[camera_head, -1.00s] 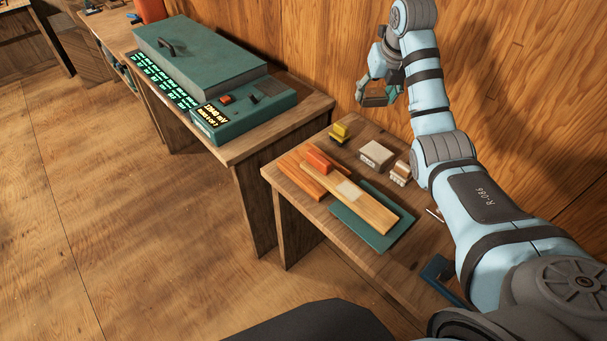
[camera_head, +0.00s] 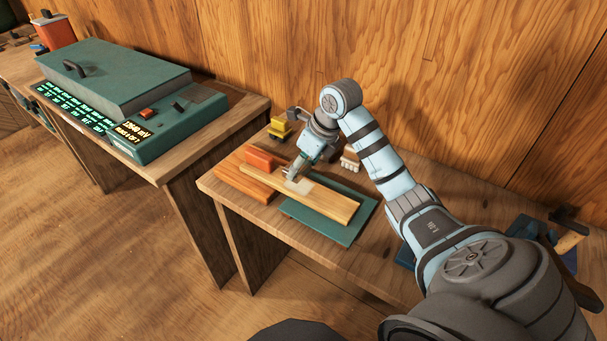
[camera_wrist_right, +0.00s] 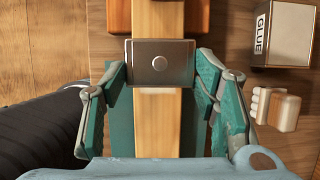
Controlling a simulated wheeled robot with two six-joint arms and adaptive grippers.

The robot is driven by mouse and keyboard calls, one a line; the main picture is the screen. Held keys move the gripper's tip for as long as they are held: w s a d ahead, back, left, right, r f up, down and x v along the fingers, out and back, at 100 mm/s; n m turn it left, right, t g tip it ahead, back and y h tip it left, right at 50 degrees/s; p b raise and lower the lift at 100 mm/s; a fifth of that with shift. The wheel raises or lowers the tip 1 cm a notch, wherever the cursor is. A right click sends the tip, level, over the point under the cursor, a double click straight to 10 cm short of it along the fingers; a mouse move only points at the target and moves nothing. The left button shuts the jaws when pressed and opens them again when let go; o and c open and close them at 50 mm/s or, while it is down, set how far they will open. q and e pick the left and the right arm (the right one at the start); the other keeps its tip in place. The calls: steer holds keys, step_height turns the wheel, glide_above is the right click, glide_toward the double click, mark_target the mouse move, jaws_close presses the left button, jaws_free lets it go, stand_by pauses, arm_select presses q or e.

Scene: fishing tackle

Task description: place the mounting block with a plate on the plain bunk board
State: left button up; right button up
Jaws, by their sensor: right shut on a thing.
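My right gripper (camera_head: 294,173) is over the light bunk board (camera_head: 332,204), pointing down. In the right wrist view the gripper (camera_wrist_right: 161,64) is shut on the mounting block with a plate (camera_wrist_right: 160,75), which shows a grey metal top with a round knob. The block lies across the board's width, slightly wider than the light wood (camera_wrist_right: 158,120). I cannot tell whether it touches the board. A pale patch (camera_head: 301,187) shows on the board beside the fingertips. The left gripper is not in view.
The light board lies over a green mat (camera_head: 338,230). A yellow item (camera_head: 280,128), a glue box (camera_wrist_right: 283,35) and a pale brush-like item (camera_head: 350,159) stand close by.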

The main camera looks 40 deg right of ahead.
mark_target(304, 173)
steer(key=f, duration=0.3)
steer(key=shift+s+a+f, duration=0.1)
steer(key=shift+s+a, duration=0.05)
steer(key=shift+s, duration=0.05)
steer(key=shift+w+f, duration=0.1)
steer(key=shift+f, duration=0.25)
steer(key=o, duration=1.2)
steer(key=v, duration=1.2)
steer(key=shift+r+p, duration=0.25)
steer(key=shift+p, duration=0.1)
